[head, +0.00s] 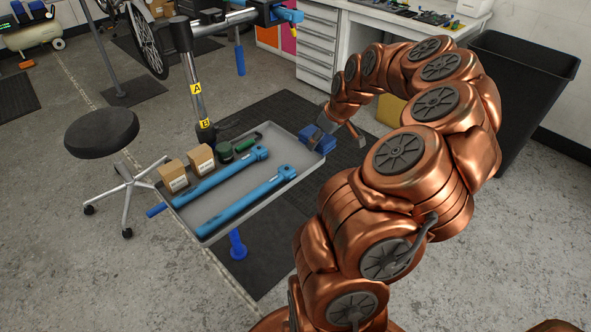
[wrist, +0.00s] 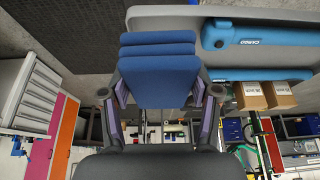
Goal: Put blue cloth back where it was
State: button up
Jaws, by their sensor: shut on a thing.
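The blue cloth (head: 322,142) is a folded stack at the far right corner of the grey tray (head: 283,190). In the wrist view the cloth (wrist: 158,68) shows several folded layers between my two fingers. My gripper (head: 337,130) is shut on the cloth; the fingers sit on either side of it in the wrist view (wrist: 160,92). The tray's rim (wrist: 150,14) lies just beyond the cloth there. I cannot tell whether the cloth touches the tray.
The tray holds two long blue tools (head: 246,203), two small cardboard boxes (head: 201,158) and a green item (head: 246,142). A black stool (head: 102,133) stands left, a repair stand (head: 198,103) behind. A black bin (head: 515,85) and a workbench (head: 400,30) are at the back right.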

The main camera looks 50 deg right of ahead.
jog(key=s+d+f+b, duration=0.2)
jog(key=s+d+f, duration=0.25)
jog(key=s, duration=0.25)
jog(key=p, duration=0.3)
send_over(295, 158)
jog(key=s, duration=0.1)
jog(key=shift+f, duration=0.6)
jog(key=shift+f+p, duration=0.55)
jog(key=shift+f, duration=1.2)
jog(key=shift+f, duration=0.3)
jog(key=o, duration=0.7)
jog(key=shift+r, duration=0.1)
